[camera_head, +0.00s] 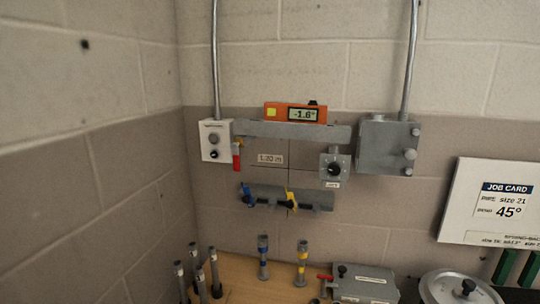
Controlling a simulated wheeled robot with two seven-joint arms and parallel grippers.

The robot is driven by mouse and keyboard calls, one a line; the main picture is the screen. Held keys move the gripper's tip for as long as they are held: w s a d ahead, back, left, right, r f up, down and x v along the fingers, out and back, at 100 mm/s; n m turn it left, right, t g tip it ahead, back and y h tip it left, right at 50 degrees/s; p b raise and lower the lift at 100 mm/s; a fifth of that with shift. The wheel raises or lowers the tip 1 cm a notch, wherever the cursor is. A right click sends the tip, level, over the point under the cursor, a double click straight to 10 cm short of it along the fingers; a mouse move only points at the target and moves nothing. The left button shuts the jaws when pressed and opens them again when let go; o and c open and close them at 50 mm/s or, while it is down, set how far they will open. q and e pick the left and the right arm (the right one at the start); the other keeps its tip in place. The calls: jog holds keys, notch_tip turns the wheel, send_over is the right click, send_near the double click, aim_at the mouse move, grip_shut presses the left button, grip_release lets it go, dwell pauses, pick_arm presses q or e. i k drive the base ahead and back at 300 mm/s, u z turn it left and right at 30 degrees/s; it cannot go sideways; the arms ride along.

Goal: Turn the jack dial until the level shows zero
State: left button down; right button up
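The jack dial (334,169) is a black knob on a small grey plate, mounted on the wall under the right end of a grey bar (270,130). A small label below it is too small to read surely. The orange digital level (283,112) lies on top of the bar, and its display (304,115) reads -1.6°. Neither of my grippers is in view, and nothing touches the dial or the level.
A white switch box (215,141) is left of the bar, with a red-handled lever (237,155) beside it. A grey junction box (388,146) is to the right. A lower rail (318,201) holds blue and yellow clamps. Posts, a grey box (365,284) and a round lid (458,287) stand below.

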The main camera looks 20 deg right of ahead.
aim_at(334, 168)
jog(key=u, duration=0.3)
jog(key=k, duration=0.6)
jog(key=z, duration=1)
jog(key=i, duration=0.5)
